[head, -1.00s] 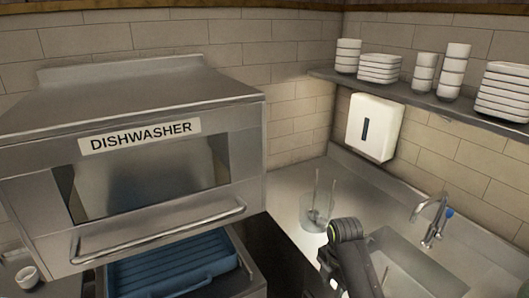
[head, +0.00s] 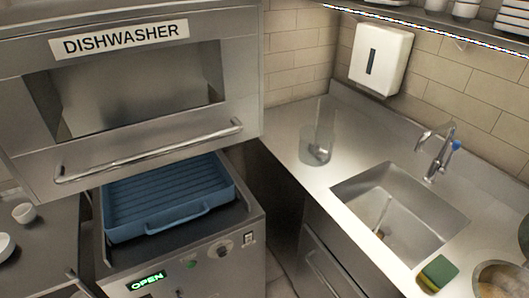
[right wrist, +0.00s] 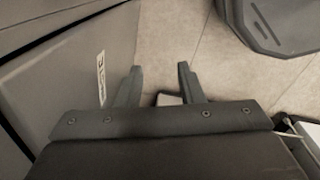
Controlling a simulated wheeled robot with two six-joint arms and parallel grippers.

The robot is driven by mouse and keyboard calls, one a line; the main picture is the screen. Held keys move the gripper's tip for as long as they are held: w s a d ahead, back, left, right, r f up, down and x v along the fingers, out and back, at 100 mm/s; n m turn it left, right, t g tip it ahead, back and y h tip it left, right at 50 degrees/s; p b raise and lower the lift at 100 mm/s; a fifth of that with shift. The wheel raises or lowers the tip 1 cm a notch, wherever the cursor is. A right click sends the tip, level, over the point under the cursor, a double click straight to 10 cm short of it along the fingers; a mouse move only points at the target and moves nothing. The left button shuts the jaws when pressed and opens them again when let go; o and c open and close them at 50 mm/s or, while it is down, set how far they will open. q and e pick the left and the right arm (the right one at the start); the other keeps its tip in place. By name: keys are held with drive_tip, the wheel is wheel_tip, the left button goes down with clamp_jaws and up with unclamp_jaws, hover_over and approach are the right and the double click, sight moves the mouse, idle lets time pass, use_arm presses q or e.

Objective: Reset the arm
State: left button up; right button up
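My right gripper (right wrist: 160,82) shows in the right wrist view. Its two dark fingers stand apart with nothing between the tips. It points down over a tiled floor, beside a grey panel with a white label at the left. A small pale thing shows behind the base of the fingers; I cannot tell what it is. My right gripper cannot be made out in the head view. My left gripper is in neither current view.
The dishwasher (head: 150,165) hood is raised above a blue rack (head: 170,198). A clear container (head: 315,150) stands on the steel counter left of the sink (head: 400,205). A green and yellow sponge (head: 437,273) lies in front of the sink. A white dispenser (head: 380,58) hangs on the wall.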

drive_tip(key=s+d+f+m+b, duration=0.1)
drive_tip(key=s+f+m, duration=0.2)
drive_tip(key=s, duration=0.6)
drive_tip(key=s+d+f+m+b, duration=0.1)
drive_tip(key=s+f+m+b, duration=0.1)
drive_tip(key=s+f, duration=0.5)
drive_tip(key=s+d+f+m+b, duration=0.1)
drive_tip(key=s+f+m, duration=0.3)
drive_tip(key=s, duration=0.8)
drive_tip(key=shift+s+d+f+m+h+b, duration=0.3)
drive_tip(key=shift+s+d+f+b, duration=0.1)
drive_tip(key=shift+f, duration=0.35)
